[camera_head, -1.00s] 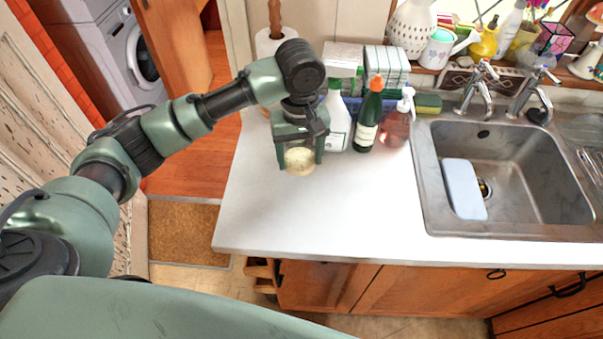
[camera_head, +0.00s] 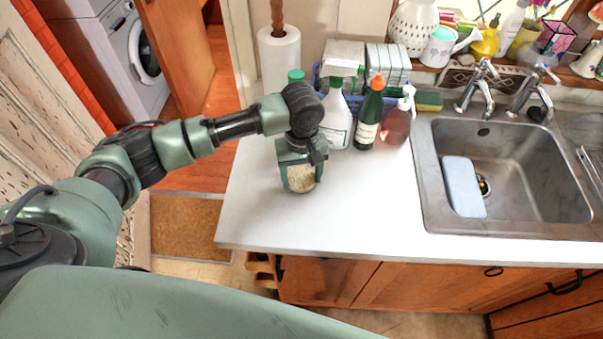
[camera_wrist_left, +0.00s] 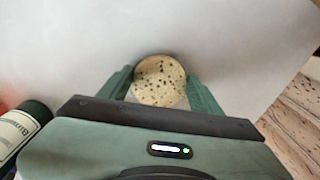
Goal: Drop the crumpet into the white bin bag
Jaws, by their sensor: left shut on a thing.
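My left gripper (camera_head: 302,185) is shut on the crumpet (camera_head: 301,178), a pale round piece with a speckled, holed face. In the head view it is over the left part of the white worktop, with the crumpet between the two green fingers. The wrist view shows the crumpet (camera_wrist_left: 160,80) between the fingertips, with the pale worktop behind it. I cannot tell how far it is above the worktop. No white bin bag can be made out in either view. My right gripper is out of view.
A white spray bottle (camera_head: 337,120), a green bottle (camera_head: 368,118) and a pink soap bottle (camera_head: 397,123) stand behind my gripper. A paper towel roll (camera_head: 279,62) is at the back left. The steel sink (camera_head: 432,190) is right. The front worktop (camera_head: 350,215) is clear.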

